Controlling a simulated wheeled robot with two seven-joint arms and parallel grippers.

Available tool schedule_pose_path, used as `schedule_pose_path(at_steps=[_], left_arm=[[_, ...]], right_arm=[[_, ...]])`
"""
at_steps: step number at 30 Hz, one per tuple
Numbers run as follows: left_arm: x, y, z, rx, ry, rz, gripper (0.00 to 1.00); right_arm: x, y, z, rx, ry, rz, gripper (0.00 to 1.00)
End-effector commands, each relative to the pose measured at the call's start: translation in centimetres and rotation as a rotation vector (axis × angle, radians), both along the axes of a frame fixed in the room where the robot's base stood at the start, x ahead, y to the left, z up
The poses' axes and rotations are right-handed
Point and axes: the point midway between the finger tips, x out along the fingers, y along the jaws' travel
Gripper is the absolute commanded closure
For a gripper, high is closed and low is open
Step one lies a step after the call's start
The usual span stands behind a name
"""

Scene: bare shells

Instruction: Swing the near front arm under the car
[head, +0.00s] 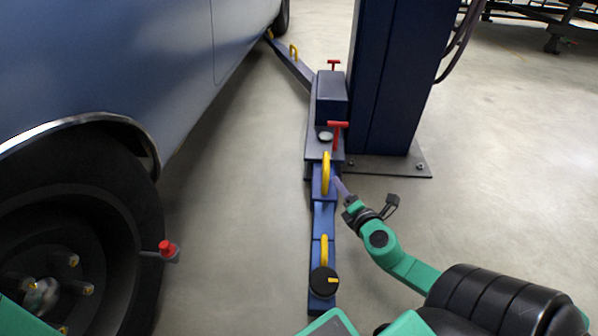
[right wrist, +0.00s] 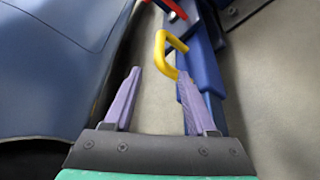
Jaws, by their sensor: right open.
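The near front arm (head: 323,219) is a blue jointed beam running from the post's foot toward me, beside the car, not under it. It has two yellow loop handles and a round black pad (head: 323,282) at its near end. The blue-grey car (head: 110,60) stands on the left. My right gripper (head: 341,186) is at the right side of the farther yellow handle (head: 325,174). In the right wrist view the open purple fingers (right wrist: 160,74) have that handle (right wrist: 160,48) just ahead, between their tips; contact cannot be told. My left gripper is out of view.
The dark blue lift post (head: 400,80) stands on a bolted base plate (head: 390,166). Red T-handles (head: 338,126) rise from the arm's root. Another arm (head: 290,65) reaches toward the car's far wheel. A red knob (head: 167,247) sits by the near tyre. Floor between car and arm is clear.

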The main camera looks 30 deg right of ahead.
Motion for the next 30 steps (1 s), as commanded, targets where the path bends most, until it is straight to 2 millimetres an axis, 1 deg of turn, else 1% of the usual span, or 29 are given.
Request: schedule_pose_path(at_steps=[2,5,12,15,18,21,23,30], left_arm=[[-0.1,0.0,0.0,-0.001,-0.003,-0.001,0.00],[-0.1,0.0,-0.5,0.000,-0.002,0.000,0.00],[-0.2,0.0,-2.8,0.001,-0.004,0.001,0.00],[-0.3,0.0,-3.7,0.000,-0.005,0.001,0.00],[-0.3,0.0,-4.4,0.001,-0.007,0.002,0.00],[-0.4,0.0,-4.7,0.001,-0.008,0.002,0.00],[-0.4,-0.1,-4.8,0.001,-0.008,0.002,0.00],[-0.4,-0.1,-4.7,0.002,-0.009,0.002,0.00]], right_arm=[[0.7,-0.2,0.1,-0.003,-0.004,0.001,0.43],[2.5,-0.8,-0.2,-0.003,-0.005,0.000,0.43],[8.2,-2.7,-1.8,-0.003,-0.005,-0.002,0.43],[10.3,-3.3,-2.4,-0.001,-0.004,-0.002,0.43],[11.9,-3.9,-2.7,0.000,-0.003,-0.003,0.43],[13.0,-4.2,-2.8,0.001,-0.002,-0.003,0.43],[13.3,-4.3,-2.8,0.002,0.000,-0.002,0.43],[13.4,-4.3,-2.8,0.002,0.001,-0.001,0.43]])
